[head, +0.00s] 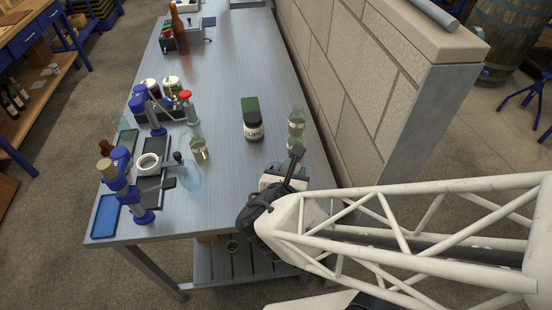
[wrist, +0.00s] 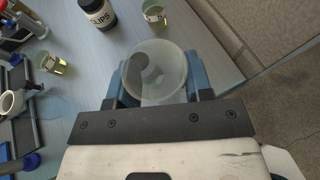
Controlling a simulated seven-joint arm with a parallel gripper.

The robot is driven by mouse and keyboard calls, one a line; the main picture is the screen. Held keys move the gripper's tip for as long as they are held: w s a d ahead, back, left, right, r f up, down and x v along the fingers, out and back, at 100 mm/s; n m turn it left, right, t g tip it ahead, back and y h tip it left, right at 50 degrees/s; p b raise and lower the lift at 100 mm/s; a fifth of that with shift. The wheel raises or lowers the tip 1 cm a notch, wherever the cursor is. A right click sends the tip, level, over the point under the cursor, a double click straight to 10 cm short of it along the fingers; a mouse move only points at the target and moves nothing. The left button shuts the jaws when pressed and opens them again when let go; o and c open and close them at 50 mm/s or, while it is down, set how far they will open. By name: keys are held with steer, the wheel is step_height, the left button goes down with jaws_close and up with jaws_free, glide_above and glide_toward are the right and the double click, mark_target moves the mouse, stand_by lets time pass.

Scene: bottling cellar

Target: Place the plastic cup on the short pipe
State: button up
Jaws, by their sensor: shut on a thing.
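A translucent plastic cup (wrist: 155,65) is between the fingers of my gripper (wrist: 158,88) in the wrist view, with its round opening toward the camera. My gripper is shut on it. In the head view, my gripper (head: 292,168) is over the near right part of the steel table, and the held cup (head: 296,149) shows only partly behind the fingers. A grey pipe piece (head: 436,14), which looks like the short pipe, lies on top of the stone wall at the upper right, far from my gripper and cut off by the frame's top edge.
The stone wall (head: 385,75) runs along the table's right side. A dark jar with a label (head: 253,131), a greenish glass (head: 297,123) and another glass (head: 199,150) stand on the table (head: 220,85). Blue-handled equipment (head: 157,115) crowds its left side. A barrel (head: 508,35) stands behind the wall.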

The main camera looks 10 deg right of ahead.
steer(key=w, duration=0.2)
steer(key=w+a, duration=0.1)
steer(key=w, duration=0.5)
steer(key=shift+w+a+f, duration=0.15)
steer(key=shift+a+f, duration=0.25)
steer(key=shift+f, duration=1.75)
steer(key=shift+f, duration=0.15)
steer(key=o, duration=0.9)
steer(key=shift+r, duration=0.2)
